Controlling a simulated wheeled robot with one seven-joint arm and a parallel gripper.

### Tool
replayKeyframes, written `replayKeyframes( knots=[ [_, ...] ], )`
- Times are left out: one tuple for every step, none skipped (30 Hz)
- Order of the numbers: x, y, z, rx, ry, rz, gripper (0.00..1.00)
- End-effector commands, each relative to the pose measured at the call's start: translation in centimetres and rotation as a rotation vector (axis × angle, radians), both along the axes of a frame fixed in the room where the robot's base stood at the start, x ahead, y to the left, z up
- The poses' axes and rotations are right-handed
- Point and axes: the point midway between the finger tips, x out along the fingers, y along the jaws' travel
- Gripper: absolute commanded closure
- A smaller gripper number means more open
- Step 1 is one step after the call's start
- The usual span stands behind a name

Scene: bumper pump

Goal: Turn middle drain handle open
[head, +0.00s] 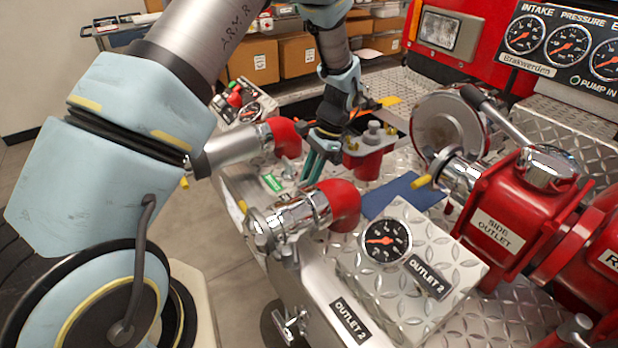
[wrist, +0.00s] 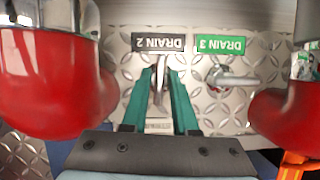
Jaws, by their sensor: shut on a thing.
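The drain handle at the black DRAIN 2 label (wrist: 158,42) is a small metal lever (wrist: 160,72), seen between my fingertips in the wrist view. My gripper (wrist: 165,82) has green fingers pointing down at the diamond plate, shut on this lever. In the head view my gripper (head: 309,172) reaches down between two red outlet elbows, and the lever is hidden there. A second metal handle (wrist: 232,80) sits below the green DRAIN 3 label (wrist: 220,45), to the right of my fingers and apart from them.
Large red elbows flank my gripper on the left (wrist: 50,80) and right (wrist: 290,120) in the wrist view. In the head view, a near elbow (head: 340,203), a gauge (head: 385,241) marked OUTLET 2 and a red side outlet (head: 505,205) stand close by.

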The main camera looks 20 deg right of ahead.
Motion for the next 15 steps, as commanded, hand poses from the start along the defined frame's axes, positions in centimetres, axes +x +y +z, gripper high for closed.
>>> replayKeyframes(
  knots=[
    [0.01, -0.06, 0.02, -0.001, 0.000, 0.020, 1.00],
    [0.00, -0.06, 0.02, -0.001, 0.000, 0.030, 1.00],
    [0.01, -0.06, 0.01, -0.001, 0.001, 0.043, 1.00],
    [0.01, -0.05, 0.01, -0.001, 0.000, 0.051, 1.00],
    [0.02, -0.05, 0.01, -0.001, 0.000, 0.059, 1.00],
    [0.02, -0.05, 0.01, -0.001, 0.000, 0.068, 1.00],
    [0.02, -0.05, 0.01, -0.001, 0.000, 0.074, 1.00],
    [0.01, -0.05, 0.01, -0.001, 0.000, 0.078, 1.00],
    [0.01, -0.05, 0.01, -0.002, 0.000, 0.082, 1.00],
    [0.01, -0.05, 0.01, -0.002, 0.000, 0.086, 1.00],
    [0.01, -0.05, 0.01, -0.002, 0.000, 0.088, 1.00],
    [0.01, -0.05, 0.01, -0.002, 0.000, 0.090, 1.00],
    [0.01, -0.05, 0.01, -0.002, 0.000, 0.090, 1.00],
    [0.01, -0.05, 0.01, -0.002, 0.000, 0.091, 1.00],
    [0.01, -0.05, 0.01, -0.002, 0.000, 0.091, 1.00]
  ],
)
